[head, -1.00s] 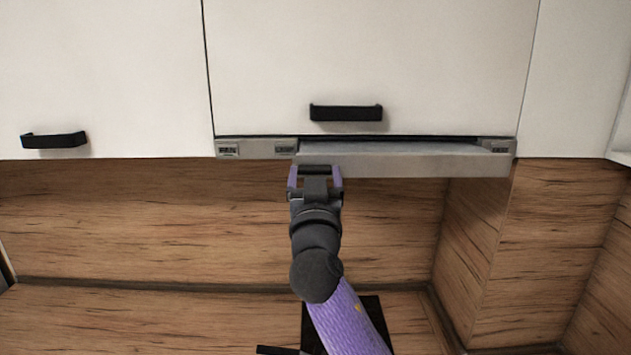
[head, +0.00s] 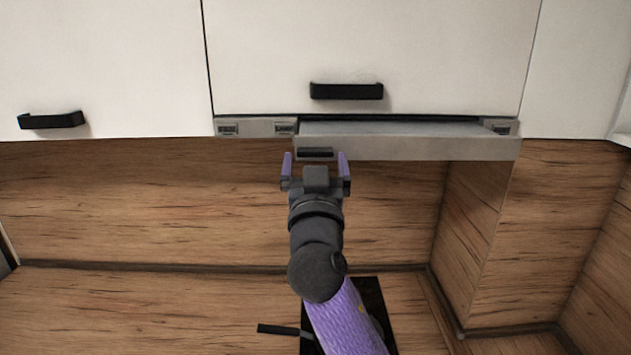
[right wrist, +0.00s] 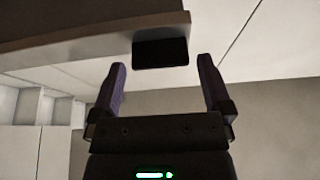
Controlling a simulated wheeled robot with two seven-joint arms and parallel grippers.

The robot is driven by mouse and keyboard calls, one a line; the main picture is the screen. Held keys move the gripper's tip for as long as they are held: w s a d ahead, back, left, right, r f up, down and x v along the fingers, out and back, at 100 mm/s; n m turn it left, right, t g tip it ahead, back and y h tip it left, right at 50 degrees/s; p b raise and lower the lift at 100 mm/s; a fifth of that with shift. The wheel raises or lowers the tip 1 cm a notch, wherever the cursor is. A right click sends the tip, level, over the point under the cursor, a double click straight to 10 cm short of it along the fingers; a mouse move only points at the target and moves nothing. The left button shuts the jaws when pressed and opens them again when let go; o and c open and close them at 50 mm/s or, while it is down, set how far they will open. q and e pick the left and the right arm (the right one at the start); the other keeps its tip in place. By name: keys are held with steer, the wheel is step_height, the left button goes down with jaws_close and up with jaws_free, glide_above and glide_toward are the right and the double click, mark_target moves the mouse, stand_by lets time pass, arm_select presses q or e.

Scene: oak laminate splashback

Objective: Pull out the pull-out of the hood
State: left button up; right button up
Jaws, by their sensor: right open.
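The hood's grey pull-out (head: 420,148) stands part way out below the white cabinet, with its flat top showing behind the front edge. A small dark handle (head: 315,153) sits at the left end of its front; it also shows as a dark block in the right wrist view (right wrist: 160,53). My right gripper (head: 315,160) is open in front of the handle, its purple fingers to either side of it. In the right wrist view the fingers (right wrist: 160,75) are apart with nothing between them, and the handle lies just beyond the tips. My left gripper is not in view.
White cabinet doors with black handles (head: 346,91) (head: 50,120) are above. The hood's fixed grey strip (head: 255,128) is left of the pull-out. A wood splashback (head: 150,200) is behind, and a black hob (head: 372,300) lies below.

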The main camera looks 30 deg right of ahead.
steer(key=b+v, duration=0.3)
steer(key=v, duration=0.6)
